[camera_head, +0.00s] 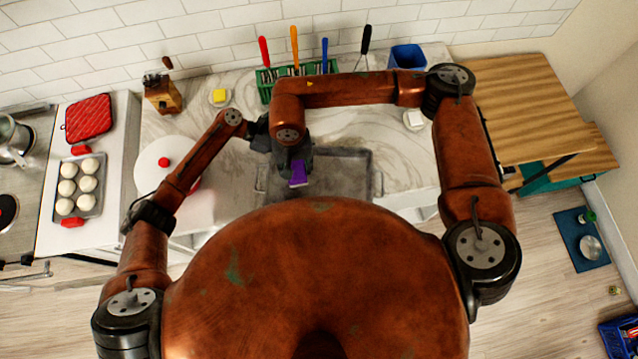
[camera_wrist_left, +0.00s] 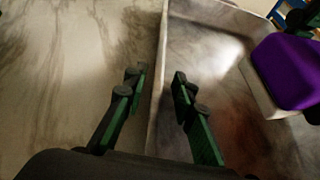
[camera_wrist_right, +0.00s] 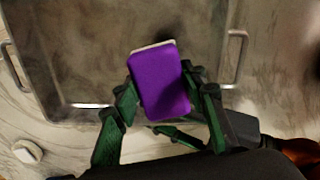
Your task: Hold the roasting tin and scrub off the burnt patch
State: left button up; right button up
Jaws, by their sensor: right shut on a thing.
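The grey roasting tin (camera_head: 350,172) lies on the marble counter, partly hidden by my right arm. My left gripper (camera_wrist_left: 157,88) is open, with its fingers apart on either side of the tin's side wall (camera_wrist_left: 156,70). My right gripper (camera_wrist_right: 160,100) is shut on a purple sponge (camera_wrist_right: 159,82) with a pale layer, over the tin. It also shows in the head view (camera_head: 298,174). A dark reddish-brown area (camera_wrist_left: 230,120) shows on the tin's floor; I cannot tell burn from shadow.
A green rack (camera_head: 265,92) with several coloured-handled tools stands behind the tin, beside a blue container (camera_head: 407,57). A yellow block (camera_head: 219,97) and a wooden grinder (camera_head: 162,96) stand left. A white lidded pot (camera_head: 165,160) is at the front left. Counter right of the tin is mostly clear.

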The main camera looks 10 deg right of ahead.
pick_arm(q)
jog(key=v, duration=1.2)
jog(key=shift+f, duration=0.1)
